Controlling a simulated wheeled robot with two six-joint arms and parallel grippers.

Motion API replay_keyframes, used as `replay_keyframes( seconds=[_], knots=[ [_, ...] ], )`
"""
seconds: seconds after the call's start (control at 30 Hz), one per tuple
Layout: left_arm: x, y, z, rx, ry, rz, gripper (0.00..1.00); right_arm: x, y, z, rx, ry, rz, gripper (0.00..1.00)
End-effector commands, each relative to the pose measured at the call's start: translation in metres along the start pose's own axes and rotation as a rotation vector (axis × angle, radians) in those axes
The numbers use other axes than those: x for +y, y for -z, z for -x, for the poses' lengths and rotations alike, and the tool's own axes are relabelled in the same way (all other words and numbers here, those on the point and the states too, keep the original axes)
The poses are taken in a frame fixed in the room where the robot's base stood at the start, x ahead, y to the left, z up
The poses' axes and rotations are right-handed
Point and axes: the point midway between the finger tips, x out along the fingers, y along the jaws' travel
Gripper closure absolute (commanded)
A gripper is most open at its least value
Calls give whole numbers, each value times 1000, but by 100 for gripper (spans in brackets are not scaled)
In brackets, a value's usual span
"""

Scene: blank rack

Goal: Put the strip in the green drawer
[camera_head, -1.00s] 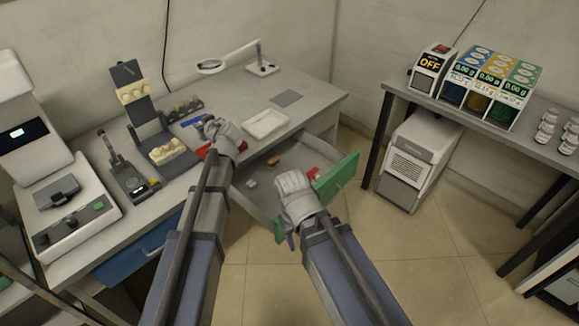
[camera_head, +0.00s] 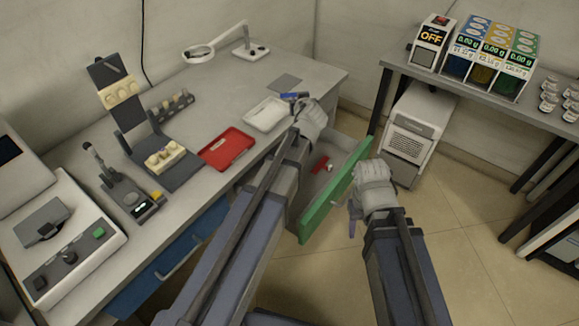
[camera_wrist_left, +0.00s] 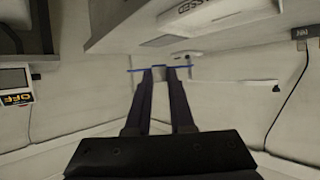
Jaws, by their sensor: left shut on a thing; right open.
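The strip (camera_head: 290,96) is thin and blue. My left gripper (camera_head: 301,99) is shut on it and holds it over the right end of the bench, by the white tray. In the left wrist view the strip (camera_wrist_left: 142,69) lies crosswise between the fingertips (camera_wrist_left: 160,72). The green drawer (camera_head: 335,194) stands pulled out from the bench, and a small red item (camera_head: 321,164) lies inside it. My left arm hides part of its interior. My right gripper (camera_head: 353,212) is open and empty, just outside the green front; I cannot tell whether it touches it.
A magnifier lamp (camera_head: 199,53) stands behind. Open floor lies right of the green drawer.

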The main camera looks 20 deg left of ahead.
Motion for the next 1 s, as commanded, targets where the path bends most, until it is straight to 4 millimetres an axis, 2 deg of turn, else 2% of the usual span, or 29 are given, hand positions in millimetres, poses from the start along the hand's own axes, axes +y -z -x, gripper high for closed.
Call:
replay_keyframes(
  seconds=[0.03, 0.1, 0.3, 0.47, 0.77, 1.0],
  knots=[
    [-3, -32, 7, -12, -53, -21, 100, -2, 1, -23, 0, 0, 0, 50],
    [3, -53, 15, -28, -128, -57, 100, -3, 2, -36, 0, 0, 0, 50],
    [14, -92, 32, -46, -281, -135, 100, -6, 4, -60, 0, 0, 0, 50],
    [18, -107, 40, -51, -340, -168, 100, -7, 4, -69, 0, 0, 1, 50],
    [20, -112, 41, -51, -357, -179, 100, -7, 4, -73, 0, 0, 1, 50],
    [20, -139, 28, -52, -357, -179, 100, -10, 6, -103, 0, 0, 1, 50]
  ],
)
